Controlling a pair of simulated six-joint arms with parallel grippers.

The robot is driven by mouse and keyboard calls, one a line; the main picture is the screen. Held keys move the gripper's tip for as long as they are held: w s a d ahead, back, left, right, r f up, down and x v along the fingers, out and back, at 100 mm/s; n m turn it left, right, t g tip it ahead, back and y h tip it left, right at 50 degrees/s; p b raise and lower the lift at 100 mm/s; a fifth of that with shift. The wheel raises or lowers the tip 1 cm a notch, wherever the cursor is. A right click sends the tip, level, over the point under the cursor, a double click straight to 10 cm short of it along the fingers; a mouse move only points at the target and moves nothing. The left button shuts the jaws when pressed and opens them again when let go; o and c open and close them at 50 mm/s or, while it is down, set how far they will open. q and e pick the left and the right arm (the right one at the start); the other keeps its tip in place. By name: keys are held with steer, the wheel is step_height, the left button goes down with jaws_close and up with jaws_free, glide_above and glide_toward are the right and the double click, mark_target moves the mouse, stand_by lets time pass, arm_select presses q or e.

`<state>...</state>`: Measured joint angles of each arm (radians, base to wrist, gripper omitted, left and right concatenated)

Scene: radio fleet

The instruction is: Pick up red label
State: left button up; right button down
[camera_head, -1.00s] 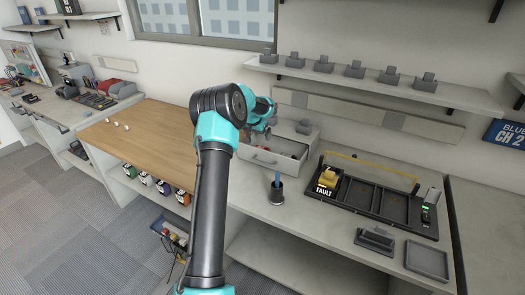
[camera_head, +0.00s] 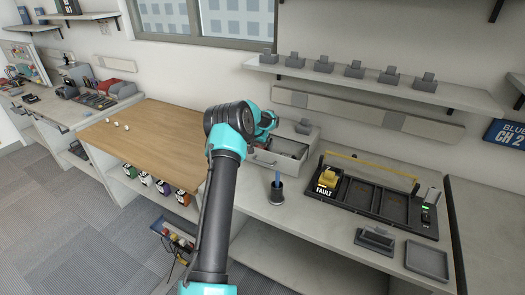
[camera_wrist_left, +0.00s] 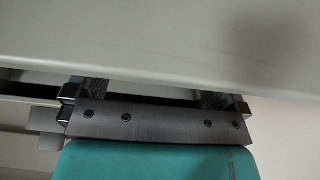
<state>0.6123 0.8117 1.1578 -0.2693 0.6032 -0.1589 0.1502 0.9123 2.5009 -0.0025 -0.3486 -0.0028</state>
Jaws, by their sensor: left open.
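I cannot make out a red label in either view. My left gripper (camera_wrist_left: 155,92) is open in the left wrist view, its two fingers wide apart. Nothing shows held between them, and a pale grey surface (camera_wrist_left: 180,40) close to the camera covers the fingertips. In the head view my left arm reaches over the bench, and its wrist end is by an open grey drawer (camera_head: 263,158); the fingers are mostly hidden there. The drawer's inside is partly visible, but I see no label in it. My right gripper is not in view.
A black cup with a blue pen (camera_head: 276,190) stands before the drawer. A small grey tray (camera_head: 427,260) sits at the front right. The wooden bench top (camera_head: 150,138) is largely clear.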

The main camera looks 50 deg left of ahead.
arm_select(q)
steer(key=shift+x, duration=1.45)
steer(key=shift+s, duration=0.1)
steer(key=c, duration=0.7)
steer(key=shift+r, duration=0.1)
step_height(320, 180, up, 10)
steer(key=shift+f, duration=0.1)
